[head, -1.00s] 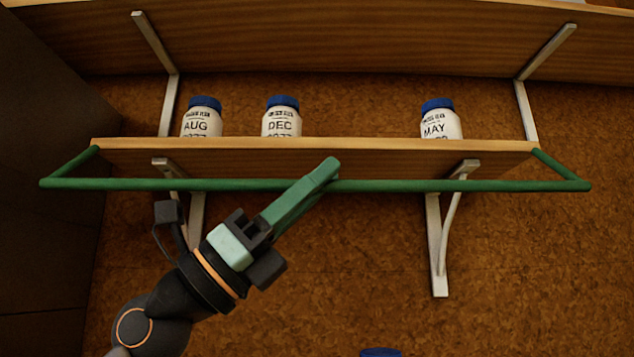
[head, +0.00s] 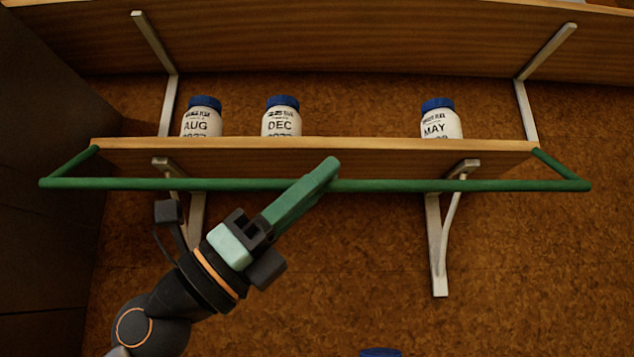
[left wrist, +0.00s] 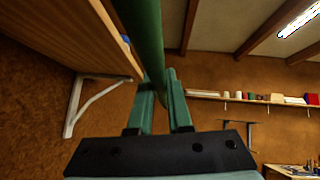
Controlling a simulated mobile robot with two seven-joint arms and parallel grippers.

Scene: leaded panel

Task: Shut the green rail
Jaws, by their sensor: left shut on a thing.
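The green rail (head: 440,186) is a long bar with an arm at each end, joined to the ends of the wooden shelf (head: 380,145). In the head view it sticks out in front of the shelf and shows just below the shelf's front edge. My left gripper (head: 325,175) is shut on the rail near its middle. In the left wrist view the rail (left wrist: 143,40) runs between the two green fingers (left wrist: 165,98). The fingers hide a short part of the rail. My right gripper is not in view.
Three white jars with blue lids, marked AUG (head: 202,118), DEC (head: 281,118) and MAY (head: 440,120), stand on the shelf. Metal brackets (head: 436,240) hold the shelf to the cork wall. Another blue lid (head: 381,352) shows at the bottom edge. A dark cabinet side (head: 45,240) is at left.

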